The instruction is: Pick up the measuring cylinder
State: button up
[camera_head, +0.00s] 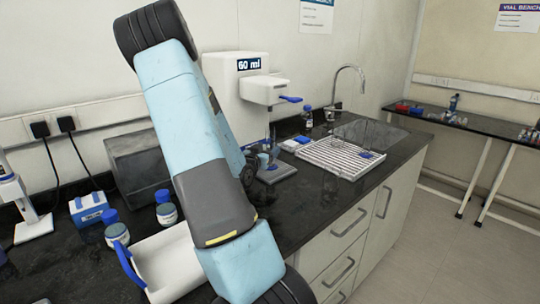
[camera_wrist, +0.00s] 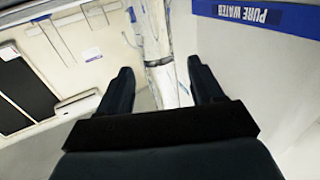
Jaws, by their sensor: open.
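In the head view a slender clear vessel (camera_head: 272,138), which looks like the measuring cylinder, stands under the dispenser's spout; its lower part is hard to make out. My gripper (camera_wrist: 158,78) is open in the wrist view. A clear, upright tube-like shape (camera_wrist: 160,35) with a dark band shows between and beyond the fingers. It is probably the cylinder, but I cannot tell for sure. The fingers stand apart from it on both sides. In the head view my arm hides most of the gripper.
A white dispenser (camera_head: 236,88) reading "60 ml" stands against the wall. A white drying rack (camera_head: 340,157) and a tap (camera_head: 350,70) are to its right. Blue-capped bottles (camera_head: 116,232) and a white tray (camera_head: 170,262) with a blue handle are at the front left.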

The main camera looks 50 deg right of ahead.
aim_at(268, 147)
jog(key=shift+x, duration=1.65)
jog(key=shift+a, duration=0.1)
grip_shut()
jog(key=shift+r, duration=0.15)
